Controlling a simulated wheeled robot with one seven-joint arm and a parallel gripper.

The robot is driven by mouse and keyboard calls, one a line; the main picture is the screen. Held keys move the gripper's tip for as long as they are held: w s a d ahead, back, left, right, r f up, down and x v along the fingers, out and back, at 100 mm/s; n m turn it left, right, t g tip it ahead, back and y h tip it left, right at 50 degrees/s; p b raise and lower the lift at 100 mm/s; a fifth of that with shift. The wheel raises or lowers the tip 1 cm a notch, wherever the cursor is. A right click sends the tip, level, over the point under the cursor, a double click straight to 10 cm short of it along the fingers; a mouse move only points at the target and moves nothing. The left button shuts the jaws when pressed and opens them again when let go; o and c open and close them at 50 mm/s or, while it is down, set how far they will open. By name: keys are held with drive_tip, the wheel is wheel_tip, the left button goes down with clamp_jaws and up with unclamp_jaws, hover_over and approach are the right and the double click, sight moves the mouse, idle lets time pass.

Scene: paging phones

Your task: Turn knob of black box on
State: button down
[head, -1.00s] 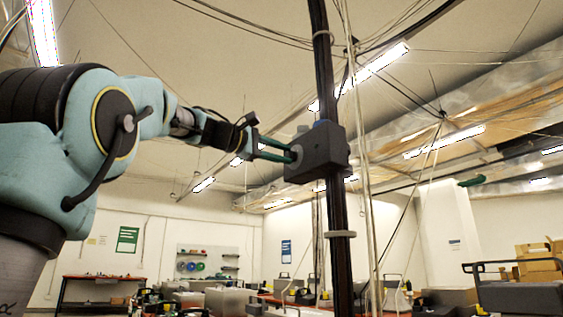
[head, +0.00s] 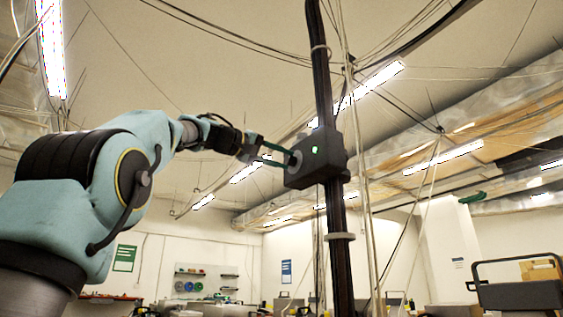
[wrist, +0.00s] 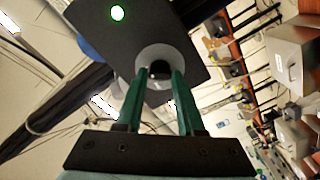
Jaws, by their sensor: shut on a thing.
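The black box (head: 328,172) is fixed to a dark vertical pole (head: 325,80) in the head view. A small green light (head: 315,149) glows on its face, and it also shows in the wrist view (wrist: 117,12). A round grey knob (wrist: 153,58) sticks out from the box. My gripper (head: 288,159) has its two green fingers on either side of the knob and is shut on it. In the wrist view the fingertips (wrist: 157,73) press at the knob's sides, and the box (wrist: 185,38) appears tilted.
Thin cables hang beside the pole (head: 358,150) and run across the ceiling. A dark cart-like frame (head: 520,290) stands at the lower right. Benches with equipment lie well below the box. The air to the left of the box, around my arm, is free of large objects.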

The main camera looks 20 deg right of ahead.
drive_tip(key=shift+f+m, duration=0.1)
drive_tip(key=shift+m, duration=0.5)
drive_tip(key=c, duration=0.5)
unclamp_jaws()
drive_tip(key=shift+a, duration=0.1)
drive_tip(key=a+b, duration=0.1)
drive_tip(key=a, duration=0.2)
drive_tip(key=s+a+b, duration=0.1)
drive_tip(key=a, duration=0.3)
drive_tip(key=s+a+b, duration=0.1)
drive_tip(key=a, duration=0.2)
drive_tip(key=shift+a, duration=0.25)
